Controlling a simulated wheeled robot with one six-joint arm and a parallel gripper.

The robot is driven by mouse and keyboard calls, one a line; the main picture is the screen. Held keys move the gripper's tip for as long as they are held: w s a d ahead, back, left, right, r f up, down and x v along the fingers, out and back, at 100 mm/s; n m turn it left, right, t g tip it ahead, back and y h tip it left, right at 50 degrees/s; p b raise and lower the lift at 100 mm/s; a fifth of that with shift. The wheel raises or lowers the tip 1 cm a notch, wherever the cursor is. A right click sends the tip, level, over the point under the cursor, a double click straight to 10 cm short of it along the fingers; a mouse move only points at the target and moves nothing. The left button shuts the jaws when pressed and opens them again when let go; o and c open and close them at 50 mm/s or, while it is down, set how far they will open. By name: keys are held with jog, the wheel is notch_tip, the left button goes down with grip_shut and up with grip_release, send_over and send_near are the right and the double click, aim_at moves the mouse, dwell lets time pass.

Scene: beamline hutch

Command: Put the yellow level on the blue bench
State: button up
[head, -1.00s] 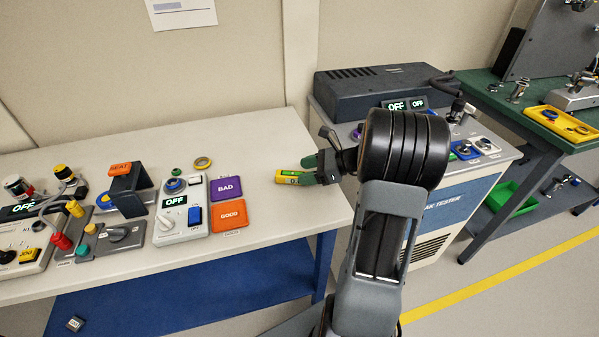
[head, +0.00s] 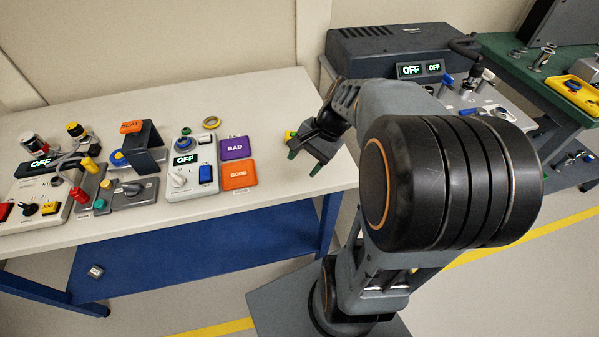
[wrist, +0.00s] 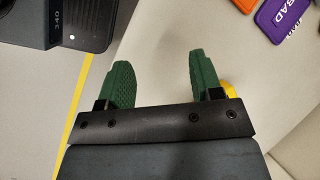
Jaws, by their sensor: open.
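The yellow level (head: 289,135) lies on the pale top of the bench with the blue frame (head: 265,105), right of the purple and orange plates. Most of it is hidden behind my gripper (head: 303,161). My gripper is open and empty, just above the bench's right front part. In the wrist view, a bit of the yellow level (wrist: 229,88) shows beyond the right green finger, outside the jaws of my gripper (wrist: 160,66). I cannot tell whether that finger touches it.
The purple BAD plate (head: 236,147) and orange GOOD plate (head: 239,175) lie left of my gripper, beside switch boxes (head: 190,175). A grey tester (head: 390,45) stands close to the bench's right end. A green bench (head: 520,60) is farther right. Bare top lies behind the level.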

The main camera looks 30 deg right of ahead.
jog(key=s+a+n+t+h, duration=0.2)
jog(key=s+a+n+h, duration=0.2)
jog(key=n, duration=0.7)
jog(key=shift+s+a+r+n+h, duration=0.25)
jog(key=shift+n+h, duration=0.05)
jog(key=shift+h, duration=0.4)
